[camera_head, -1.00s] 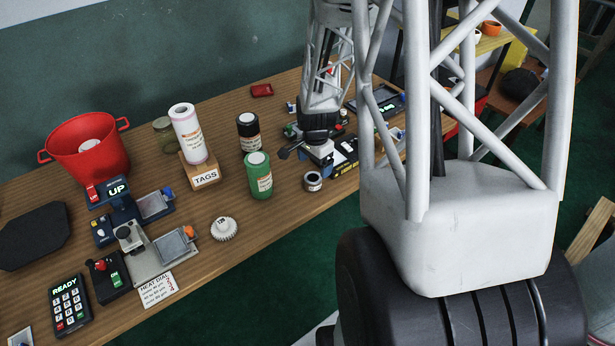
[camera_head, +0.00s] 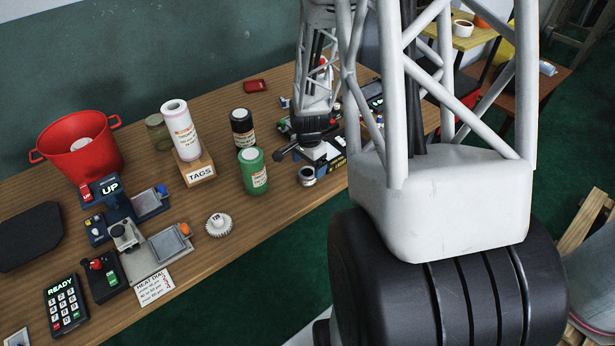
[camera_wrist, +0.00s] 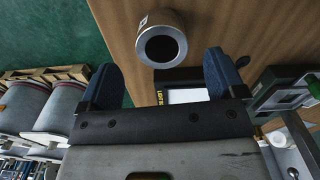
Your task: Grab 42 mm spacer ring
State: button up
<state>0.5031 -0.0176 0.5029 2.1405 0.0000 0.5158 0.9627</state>
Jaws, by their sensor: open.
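A short silver cylinder with a dark round opening, likely the 42 mm spacer ring (camera_wrist: 170,19), is on the wooden bench in the wrist view. In the head view this ring (camera_head: 307,176) is near the bench's front edge, right of the green canister. My gripper (camera_wrist: 160,62) is open, its two blue-grey fingers spread apart with nothing between them. The ring appears just beyond the fingertips, roughly centred between them. No contact shows. In the head view the end of my arm is close behind the ring, and its fingers are hard to make out.
A green canister (camera_head: 253,173) and a black canister (camera_head: 242,130) stand left of the ring. A white geared dial (camera_head: 219,224) sits further left. A yellow-marked dark box with a pale top (camera_wrist: 187,95) lies close by the right finger. Green floor lies beyond the bench edge.

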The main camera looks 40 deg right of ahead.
aim_at(308, 175)
jog(key=shift+f, duration=0.15)
jog(key=shift+w+a+f, duration=0.1)
jog(key=shift+f, duration=2.35)
jog(key=shift+c, duration=0.5)
jog(key=c, duration=1)
